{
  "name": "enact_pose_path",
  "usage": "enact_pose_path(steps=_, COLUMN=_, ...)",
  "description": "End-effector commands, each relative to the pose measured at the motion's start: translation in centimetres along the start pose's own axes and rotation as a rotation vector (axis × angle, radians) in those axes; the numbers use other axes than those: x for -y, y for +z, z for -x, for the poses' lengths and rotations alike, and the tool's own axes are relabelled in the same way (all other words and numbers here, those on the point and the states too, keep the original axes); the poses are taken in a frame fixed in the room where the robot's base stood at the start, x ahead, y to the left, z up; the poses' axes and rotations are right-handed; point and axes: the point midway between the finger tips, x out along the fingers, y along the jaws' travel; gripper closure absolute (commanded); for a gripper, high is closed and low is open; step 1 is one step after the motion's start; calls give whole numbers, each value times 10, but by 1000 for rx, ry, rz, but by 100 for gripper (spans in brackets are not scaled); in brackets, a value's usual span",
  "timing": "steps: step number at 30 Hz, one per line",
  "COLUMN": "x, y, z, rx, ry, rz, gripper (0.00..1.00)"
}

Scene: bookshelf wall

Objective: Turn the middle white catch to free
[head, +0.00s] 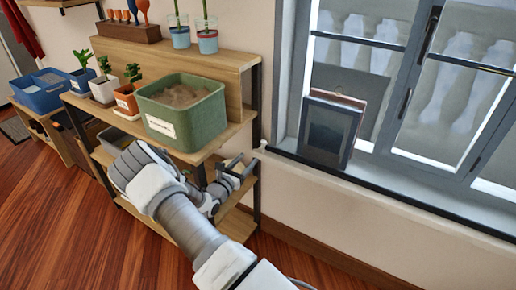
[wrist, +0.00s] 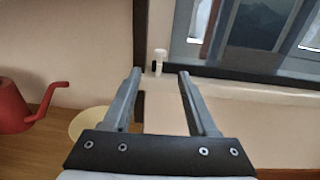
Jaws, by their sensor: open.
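A small upright white piece (wrist: 160,56), which looks like a catch, shows in the wrist view at the left end of the dark window sill edge. It lies just beyond and between my fingertips. I cannot tell whether it is the middle catch or which way it is set; no other white catch is clear. My gripper (wrist: 158,76) is open and empty, its two fingers apart and pointing toward the piece. In the head view my gripper (head: 236,167) is beside the right end of the shelf, below the sill corner.
A green tub (head: 190,118) of soil and potted plants (head: 104,84) stand on the wooden shelf. A dark framed picture (head: 328,130) leans on the window sill. The wrist view shows a red watering can (wrist: 14,108) and a pale yellow round thing (wrist: 88,122) at left.

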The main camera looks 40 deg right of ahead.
Motion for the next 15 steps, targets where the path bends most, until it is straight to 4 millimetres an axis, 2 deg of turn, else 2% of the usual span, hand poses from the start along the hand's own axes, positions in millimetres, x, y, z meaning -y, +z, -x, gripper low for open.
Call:
enact_pose_path(steps=9, x=2, y=-2, z=-64, rx=1, ry=-5, rz=-3, gripper=42)
enact_pose_path(steps=15, x=1, y=-2, z=-93, rx=-1, ry=-3, rz=-3, gripper=42)
